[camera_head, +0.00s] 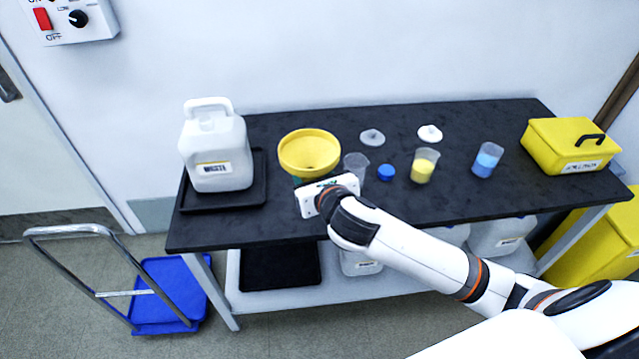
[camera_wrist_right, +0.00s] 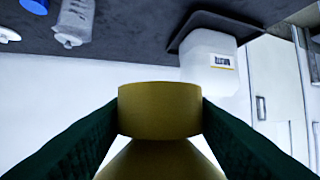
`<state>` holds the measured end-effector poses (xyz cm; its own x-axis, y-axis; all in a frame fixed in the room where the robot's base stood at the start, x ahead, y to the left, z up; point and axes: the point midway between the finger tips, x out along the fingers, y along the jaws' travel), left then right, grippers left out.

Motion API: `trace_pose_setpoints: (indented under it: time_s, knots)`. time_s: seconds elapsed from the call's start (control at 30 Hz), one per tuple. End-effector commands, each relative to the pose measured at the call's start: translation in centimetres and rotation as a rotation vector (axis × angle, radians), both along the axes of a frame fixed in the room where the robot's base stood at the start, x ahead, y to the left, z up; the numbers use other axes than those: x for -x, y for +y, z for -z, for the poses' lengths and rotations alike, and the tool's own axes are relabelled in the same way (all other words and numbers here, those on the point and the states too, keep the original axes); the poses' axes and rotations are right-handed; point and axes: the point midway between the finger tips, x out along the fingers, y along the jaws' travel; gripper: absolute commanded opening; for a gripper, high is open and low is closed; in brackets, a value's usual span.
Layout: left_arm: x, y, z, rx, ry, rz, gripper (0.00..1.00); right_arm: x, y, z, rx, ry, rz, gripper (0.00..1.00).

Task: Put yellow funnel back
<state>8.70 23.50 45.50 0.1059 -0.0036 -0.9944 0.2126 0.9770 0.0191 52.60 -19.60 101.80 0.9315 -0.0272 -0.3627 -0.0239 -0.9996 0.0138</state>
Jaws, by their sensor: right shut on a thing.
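The yellow funnel (camera_head: 310,152) is above the left part of the black bench, its wide mouth facing up. My right gripper (camera_head: 299,181) is just below the funnel's bowl in the head view, its fingers mostly hidden. In the right wrist view, which is upside down, the green fingers of my right gripper (camera_wrist_right: 160,112) press on both sides of the funnel's neck (camera_wrist_right: 160,125). The funnel's cone widens away from the neck there. The white jug (camera_head: 216,150) stands capless-looking or capped, I cannot tell, on a black tray (camera_head: 228,201) left of the funnel. My left gripper is out of view.
Right of the funnel stand an empty beaker (camera_head: 355,166), a blue cap (camera_head: 386,173), a beaker of yellow liquid (camera_head: 423,166) and one of blue liquid (camera_head: 487,160). Two pale caps (camera_head: 372,137) (camera_head: 430,133) lie behind. A yellow case (camera_head: 570,146) sits at the right end.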

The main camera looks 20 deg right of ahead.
Motion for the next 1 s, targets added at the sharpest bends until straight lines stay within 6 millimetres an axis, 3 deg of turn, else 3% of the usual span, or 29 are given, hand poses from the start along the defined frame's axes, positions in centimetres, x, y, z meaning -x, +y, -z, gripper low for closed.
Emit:
trace_pose_setpoints:
  time_s: [0.37,0.63,0.8,1.0]
  knots:
    - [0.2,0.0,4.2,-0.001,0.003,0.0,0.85,-6.8,-0.5,7.2,0.001,-0.001,0.014,0.2]
    - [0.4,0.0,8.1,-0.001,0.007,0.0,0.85,-12.8,-0.5,14.3,-0.011,0.008,0.008,0.2]
    - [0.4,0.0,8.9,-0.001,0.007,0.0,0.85,-14.6,-0.4,16.3,-0.015,0.012,0.001,0.2]
    - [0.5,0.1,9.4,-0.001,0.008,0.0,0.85,-14.9,-0.3,16.9,-0.017,0.014,-0.001,0.2]
